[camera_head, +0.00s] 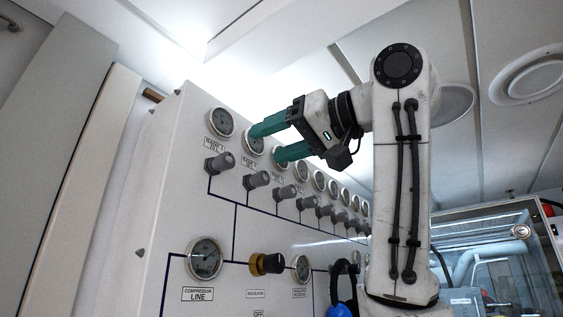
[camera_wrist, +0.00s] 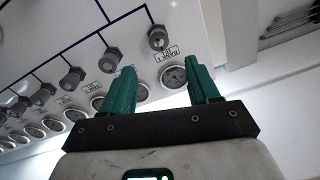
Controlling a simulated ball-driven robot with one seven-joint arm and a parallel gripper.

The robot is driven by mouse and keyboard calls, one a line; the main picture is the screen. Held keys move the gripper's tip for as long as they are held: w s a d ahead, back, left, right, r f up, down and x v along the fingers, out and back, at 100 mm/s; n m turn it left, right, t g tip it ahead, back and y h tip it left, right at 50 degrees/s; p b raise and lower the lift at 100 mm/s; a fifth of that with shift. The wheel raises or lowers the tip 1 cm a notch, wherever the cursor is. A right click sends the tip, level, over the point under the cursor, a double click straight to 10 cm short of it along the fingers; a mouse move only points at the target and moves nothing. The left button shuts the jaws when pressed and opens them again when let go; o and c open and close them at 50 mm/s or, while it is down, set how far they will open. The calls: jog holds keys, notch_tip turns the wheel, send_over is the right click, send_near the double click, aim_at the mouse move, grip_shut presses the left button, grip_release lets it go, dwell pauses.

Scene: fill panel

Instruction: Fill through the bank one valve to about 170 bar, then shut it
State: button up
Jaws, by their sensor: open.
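The fill panel (camera_head: 225,205) carries a row of grey valve knobs, each below a round gauge. The leftmost knob (camera_head: 219,162), whose label seems to read bank 1, sits under its gauge (camera_head: 221,122). In the wrist view the picture is turned over, and this end knob (camera_wrist: 158,38) shows with its gauge (camera_wrist: 173,76) between my fingers. Needle readings are too small to tell. My gripper (camera_head: 263,142) has teal fingers, is open and empty, and is in front of the gauge row, above and right of that knob. It also shows in the wrist view (camera_wrist: 162,69).
Lower on the panel are the compressor line gauge (camera_head: 204,258), a black-and-brass regulator knob (camera_head: 267,263) and another gauge (camera_head: 301,268). A blue item (camera_head: 342,309) hangs below right. A glazed cabinet (camera_head: 490,260) stands at the right. Neighbouring knobs sit close together.

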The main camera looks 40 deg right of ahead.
aim_at(229, 159)
jog(key=p+x, duration=0.4)
jog(key=x, duration=0.6)
jog(key=shift+w+a+f, duration=0.1)
jog(key=shift+w+f, duration=0.05)
jog(key=shift+w, duration=0.25)
jog(key=c, duration=1)
jog(key=shift+c, duration=0.2)
